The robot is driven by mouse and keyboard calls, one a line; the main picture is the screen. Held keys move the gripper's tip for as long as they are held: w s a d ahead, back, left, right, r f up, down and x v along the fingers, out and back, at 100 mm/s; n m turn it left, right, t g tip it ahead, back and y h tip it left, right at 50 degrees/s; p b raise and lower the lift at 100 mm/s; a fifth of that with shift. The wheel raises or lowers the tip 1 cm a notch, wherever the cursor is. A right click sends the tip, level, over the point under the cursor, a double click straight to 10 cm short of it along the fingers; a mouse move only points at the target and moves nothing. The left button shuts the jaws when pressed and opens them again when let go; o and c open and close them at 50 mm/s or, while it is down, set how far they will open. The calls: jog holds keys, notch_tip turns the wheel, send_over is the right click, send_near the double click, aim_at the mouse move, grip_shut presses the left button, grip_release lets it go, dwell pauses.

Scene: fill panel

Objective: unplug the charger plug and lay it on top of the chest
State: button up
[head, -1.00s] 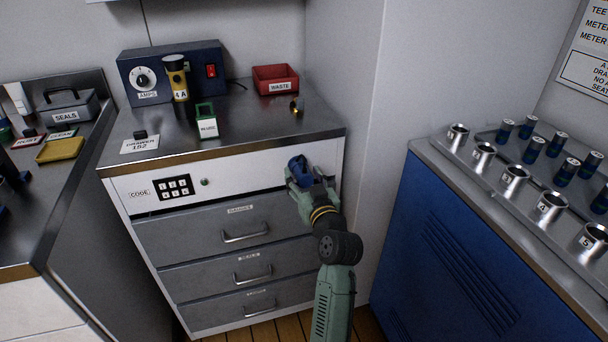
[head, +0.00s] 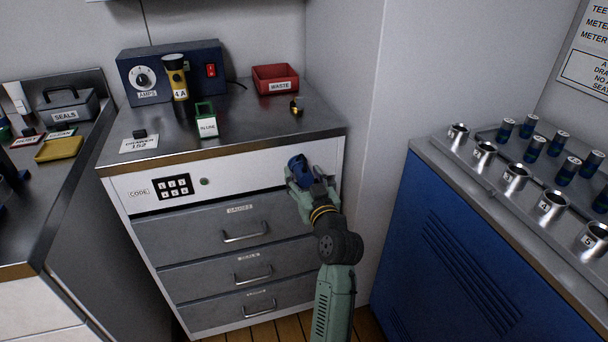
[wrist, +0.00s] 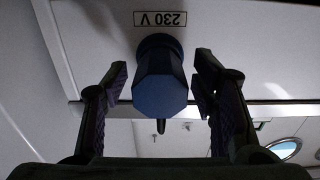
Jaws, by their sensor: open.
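The charger plug (wrist: 160,75) is a dark blue, faceted body in the wrist view, on the white panel below an upside-down "230 V" label (wrist: 160,19). It also shows as a blue shape (head: 297,166) at the right of the chest's front in the head view. My gripper (wrist: 160,82) is open, with one finger on each side of the plug and a gap on both sides. In the head view my gripper (head: 307,185) partly hides the plug. The chest (head: 225,148) has a grey metal top, a white front strip and grey drawers.
The top's front right is clear. A blue cabinet (head: 450,250) stands at right.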

aim_at(307, 182)
grip_shut()
dwell(0.8)
jog(key=shift+s+d, duration=0.1)
jog(key=shift+b+v, duration=0.55)
jog(key=shift+v, duration=2.35)
